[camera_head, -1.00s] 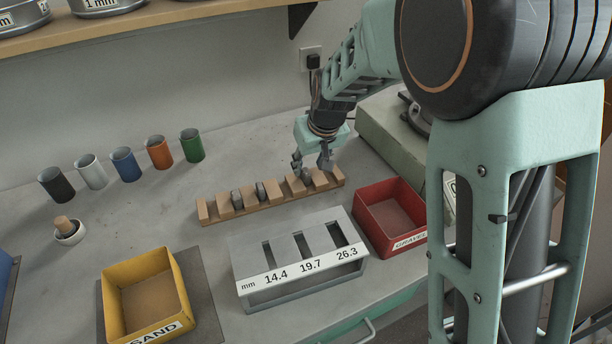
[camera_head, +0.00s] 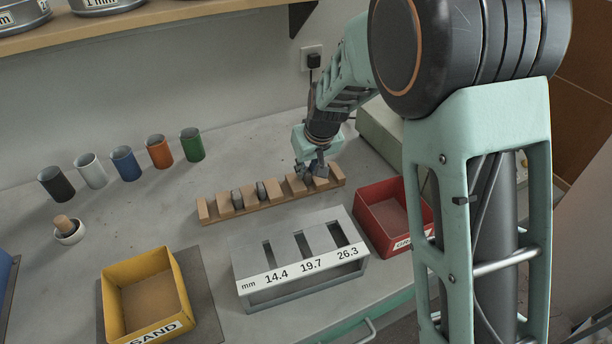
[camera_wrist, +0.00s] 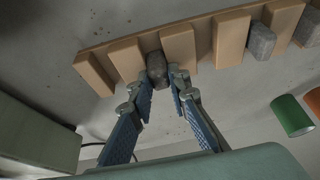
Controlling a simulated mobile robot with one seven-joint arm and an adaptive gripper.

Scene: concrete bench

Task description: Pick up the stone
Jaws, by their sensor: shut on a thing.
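A dark grey stone (camera_wrist: 157,70) sits between two wooden blocks of the slotted wooden rack in the wrist view. My gripper (camera_wrist: 161,86) is shut on this stone, with a finger on each side of it. In the head view my gripper (camera_head: 313,174) is at the right part of the rack (camera_head: 236,213), and the fingers hide the held stone there. Two other grey stones, one (camera_head: 237,199) and another (camera_head: 261,190), stand in slots further left in the rack. I cannot tell whether the held stone touches the rack.
A grey gauge stand (camera_head: 300,272) marked 14.4, 19.7 and 26.3 is in front of the rack. A red box (camera_head: 372,186) is to the right, a yellow SAND box (camera_head: 112,300) at front left. Several coloured cups (camera_head: 159,153) stand behind.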

